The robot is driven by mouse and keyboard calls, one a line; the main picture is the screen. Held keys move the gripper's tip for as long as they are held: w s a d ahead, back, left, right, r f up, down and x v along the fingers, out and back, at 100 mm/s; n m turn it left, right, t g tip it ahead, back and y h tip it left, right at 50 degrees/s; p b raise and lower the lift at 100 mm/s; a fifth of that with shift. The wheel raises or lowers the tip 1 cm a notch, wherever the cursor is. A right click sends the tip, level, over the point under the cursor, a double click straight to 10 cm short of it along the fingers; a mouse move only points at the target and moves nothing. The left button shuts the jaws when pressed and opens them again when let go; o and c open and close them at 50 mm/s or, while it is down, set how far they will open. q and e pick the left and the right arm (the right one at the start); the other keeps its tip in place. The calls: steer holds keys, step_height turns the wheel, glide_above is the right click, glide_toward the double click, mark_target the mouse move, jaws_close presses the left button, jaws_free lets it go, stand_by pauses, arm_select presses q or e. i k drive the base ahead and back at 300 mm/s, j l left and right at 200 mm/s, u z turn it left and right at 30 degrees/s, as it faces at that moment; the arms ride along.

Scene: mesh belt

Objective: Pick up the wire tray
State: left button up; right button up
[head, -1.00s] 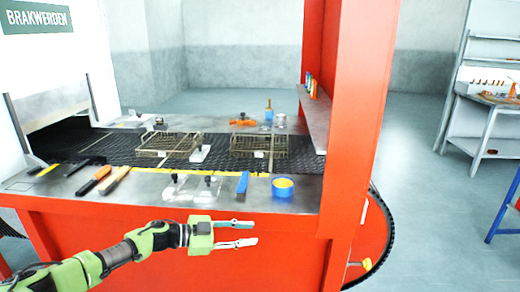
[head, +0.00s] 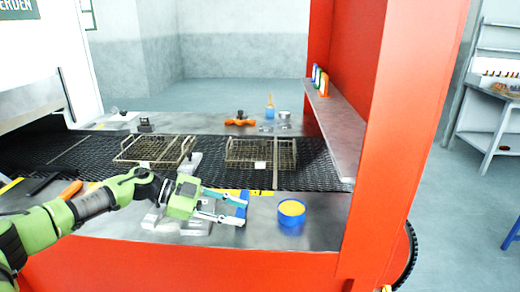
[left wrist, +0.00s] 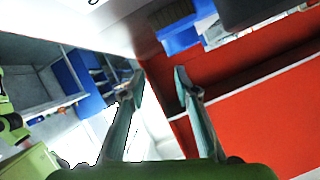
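Two wire trays sit on the dark mesh belt (head: 90,150): a left wire tray (head: 150,150) and a right wire tray (head: 261,152). Both look like shallow, brownish mesh baskets with a small white tag at the front. My left gripper (head: 243,207) is over the near metal counter, in front of the trays and apart from them. Its two fingers point right, spread and empty. The left wrist view also shows the parted fingers (left wrist: 157,75) with nothing between them. My right gripper does not show.
A blue block (head: 241,205) lies behind the left fingertips, partly hidden. A blue tub with yellow contents (head: 291,212) stands right of it. An orange clamp (head: 240,118) is on the far ledge. A red post (head: 375,140) bounds the right.

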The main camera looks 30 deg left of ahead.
mark_target(262, 143)
steer(key=i+j, duration=0.95)
